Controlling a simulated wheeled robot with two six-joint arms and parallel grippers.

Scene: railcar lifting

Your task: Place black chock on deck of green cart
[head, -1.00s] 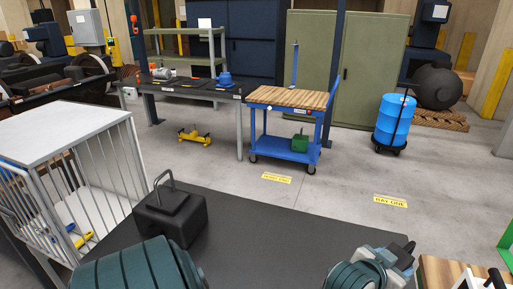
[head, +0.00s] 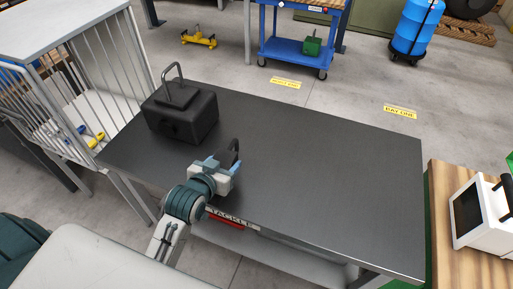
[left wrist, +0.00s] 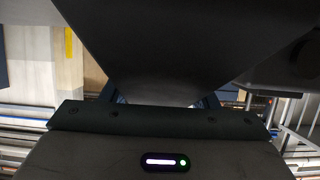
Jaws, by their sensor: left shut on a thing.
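My left gripper (head: 223,165) is over the front left part of a dark table (head: 320,190) in the head view. It is shut on a small black thing (head: 236,151), seemingly the black chock, partly hidden by the jaws. In the left wrist view a dark body (left wrist: 165,45), close to the lens, fills the upper middle between the fingers. I cannot tell whether it touches the table. The green cart appears to be the wooden-topped one at the right, with its wooden deck (head: 446,235) and only slivers of green showing. My right gripper is not in view.
A black block with a handle (head: 182,115) stands on the table's left end. A white device (head: 482,212) occupies the wooden deck's right part. A barred cage (head: 85,70) stands left. A blue cart (head: 290,50) stands behind. The table's right half is clear.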

